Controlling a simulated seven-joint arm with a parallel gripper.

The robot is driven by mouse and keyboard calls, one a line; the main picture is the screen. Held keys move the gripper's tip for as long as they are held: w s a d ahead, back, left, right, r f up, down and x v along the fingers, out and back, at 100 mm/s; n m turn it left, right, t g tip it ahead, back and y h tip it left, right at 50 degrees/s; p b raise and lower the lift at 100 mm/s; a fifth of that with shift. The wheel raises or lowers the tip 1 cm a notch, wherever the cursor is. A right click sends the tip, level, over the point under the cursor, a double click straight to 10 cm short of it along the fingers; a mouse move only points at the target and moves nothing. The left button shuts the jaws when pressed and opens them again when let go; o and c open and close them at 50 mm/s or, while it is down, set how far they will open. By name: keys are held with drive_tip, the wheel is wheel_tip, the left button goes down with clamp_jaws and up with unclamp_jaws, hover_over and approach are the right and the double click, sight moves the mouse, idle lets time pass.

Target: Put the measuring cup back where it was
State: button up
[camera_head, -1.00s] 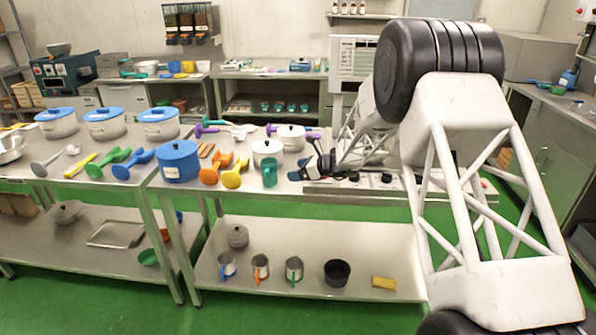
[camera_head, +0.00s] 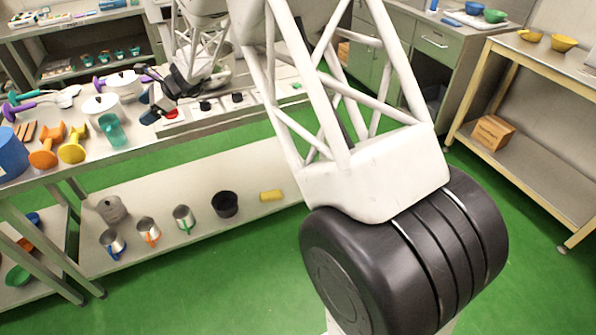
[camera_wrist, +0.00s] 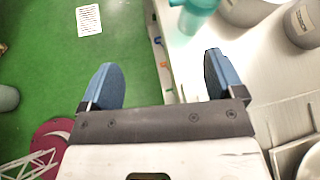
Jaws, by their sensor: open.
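A teal, see-through cup (camera_head: 112,131), which looks like the measuring cup, stands upright near the front edge of the steel table (camera_head: 150,133). My gripper (camera_head: 153,106) is just right of it, open and empty, with a gap between them. In the wrist view my gripper (camera_wrist: 165,82) shows two blue fingers spread apart. The teal cup (camera_wrist: 197,14) is partly cut off at the top of that view, beyond the right finger and outside the jaws. Several metal cups with coloured handles, one with a green handle (camera_head: 183,217), stand on the lower shelf.
Left of the cup are a yellow tool (camera_head: 73,146), an orange tool (camera_head: 46,150) and a blue pot (camera_head: 10,153). A white pot (camera_head: 101,106) stands behind it. The lower shelf (camera_head: 240,165) also holds a black bowl (camera_head: 224,204) and a yellow block (camera_head: 271,196).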

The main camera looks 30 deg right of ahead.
drive_tip(key=s+d+r+n+g+h, duration=0.15)
drive_tip(key=s+d+r+n, duration=0.35)
drive_tip(key=s, duration=0.7)
drive_tip(key=s+d+r+n+h, duration=0.4)
drive_tip(key=s+r, duration=0.3)
drive_tip(key=s, duration=0.6)
drive_tip(key=s+d+n+h, duration=0.3)
drive_tip(key=s+d, duration=0.4)
drive_tip(key=s, duration=0.8)
drive_tip(key=s+d+n+t+h, duration=0.1)
drive_tip(key=s+d+n+h, duration=0.2)
drive_tip(key=s, duration=1.2)
drive_tip(key=d+n, duration=0.3)
drive_tip(key=d, duration=0.2)
drive_tip(key=shift+c, duration=0.5)
